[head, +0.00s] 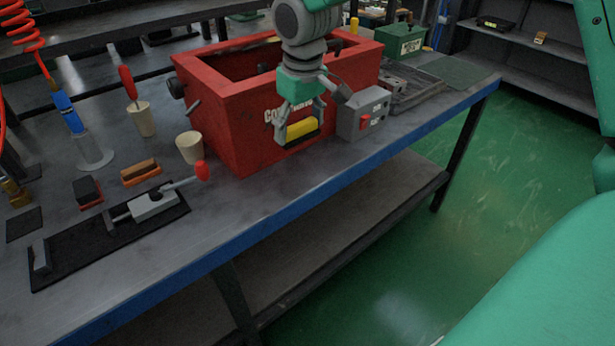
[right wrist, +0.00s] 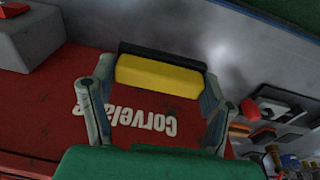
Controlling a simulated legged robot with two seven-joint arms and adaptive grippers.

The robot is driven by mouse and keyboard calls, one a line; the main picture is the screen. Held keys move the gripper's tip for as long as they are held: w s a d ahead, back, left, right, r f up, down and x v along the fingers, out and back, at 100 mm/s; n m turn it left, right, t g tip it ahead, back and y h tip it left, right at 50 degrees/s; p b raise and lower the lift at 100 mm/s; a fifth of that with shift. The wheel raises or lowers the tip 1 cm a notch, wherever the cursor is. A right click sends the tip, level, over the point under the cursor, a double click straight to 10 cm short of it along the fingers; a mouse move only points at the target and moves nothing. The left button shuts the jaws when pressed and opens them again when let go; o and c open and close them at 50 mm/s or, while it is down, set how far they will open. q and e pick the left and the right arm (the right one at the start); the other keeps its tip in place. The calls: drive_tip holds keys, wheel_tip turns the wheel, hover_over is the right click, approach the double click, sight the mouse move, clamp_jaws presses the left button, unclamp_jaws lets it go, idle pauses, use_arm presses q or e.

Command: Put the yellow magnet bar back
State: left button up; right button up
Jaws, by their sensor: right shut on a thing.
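The yellow magnet bar (head: 301,129) is held between the fingers of my right gripper (head: 299,124), in front of the lettered face of the red box (head: 217,128). In the right wrist view, the yellow bar (right wrist: 160,75) has a dark strip along its far edge, and the fingers of my right gripper (right wrist: 153,92) close on its two ends. The box's red face with white lettering (right wrist: 125,112) lies beyond. I cannot tell whether the bar touches the box. My left gripper is not in view.
A grey switch box (head: 361,112) stands close to the right of my gripper. The blue bench edge (head: 290,205) is near; green floor lies beyond.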

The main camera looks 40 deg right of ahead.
drive_tip(key=b, duration=0.1)
hover_over(301, 171)
drive_tip(key=f, duration=0.5)
drive_tip(key=shift+s+f, duration=0.25)
drive_tip(key=shift+f, duration=0.1)
wheel_tip(301, 171, down, 4)
drive_tip(key=shift+r+b, duration=0.15)
drive_tip(key=shift+b, duration=0.45)
drive_tip(key=o, duration=1.5)
drive_tip(key=r+p, duration=0.1)
drive_tip(key=r, duration=0.3)
drive_tip(key=s+r+p, duration=0.1)
drive_tip(key=r, duration=0.7)
drive_tip(key=shift+s+a+p, duration=0.25)
drive_tip(key=shift+s+p, duration=0.05)
drive_tip(key=shift+p, duration=0.1)
